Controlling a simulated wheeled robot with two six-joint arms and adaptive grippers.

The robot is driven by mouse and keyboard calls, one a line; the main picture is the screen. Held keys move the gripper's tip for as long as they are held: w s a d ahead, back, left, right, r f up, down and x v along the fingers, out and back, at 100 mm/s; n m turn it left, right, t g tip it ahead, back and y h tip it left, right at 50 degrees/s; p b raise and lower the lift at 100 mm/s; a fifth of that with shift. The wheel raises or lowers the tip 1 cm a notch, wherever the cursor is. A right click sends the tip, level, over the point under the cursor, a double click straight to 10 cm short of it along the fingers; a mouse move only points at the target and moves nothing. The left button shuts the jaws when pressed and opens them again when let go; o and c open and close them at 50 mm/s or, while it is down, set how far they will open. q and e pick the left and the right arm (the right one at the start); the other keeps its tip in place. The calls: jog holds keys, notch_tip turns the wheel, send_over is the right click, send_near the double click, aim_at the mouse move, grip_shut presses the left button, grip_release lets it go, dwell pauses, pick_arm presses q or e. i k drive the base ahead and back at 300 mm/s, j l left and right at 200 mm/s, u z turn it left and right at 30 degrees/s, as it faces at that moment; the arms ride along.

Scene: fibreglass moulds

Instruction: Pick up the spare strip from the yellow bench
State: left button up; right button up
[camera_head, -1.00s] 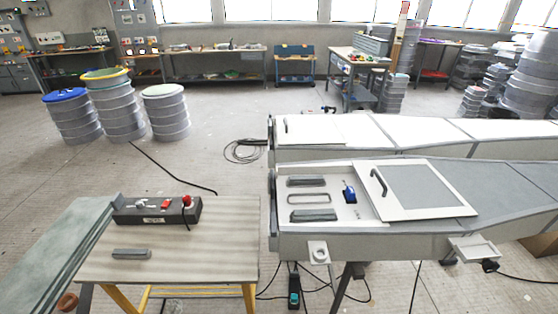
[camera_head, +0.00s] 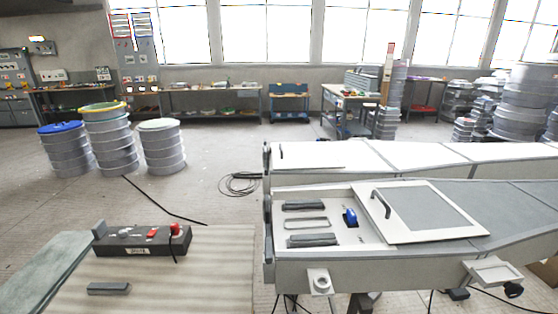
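The spare strip (camera_head: 109,288) is a short dark grey bar lying flat near the front left of the bench top. The yellow bench (camera_head: 200,280) has a pale wooden top in this view; its yellow legs are out of frame now. A dark control box (camera_head: 140,242) with red parts stands on the bench behind the strip. Neither of my grippers is in view.
Right of the bench, across a narrow gap, is a long white and grey mould (camera_head: 420,262) with two similar grey strips (camera_head: 305,206), a blue tool (camera_head: 350,217) and a framed panel (camera_head: 425,210) on it. A grey-green slab (camera_head: 45,270) lies left. Drums (camera_head: 110,145) stand farther back.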

aim_at(95, 288)
jog(key=u, duration=1.4)
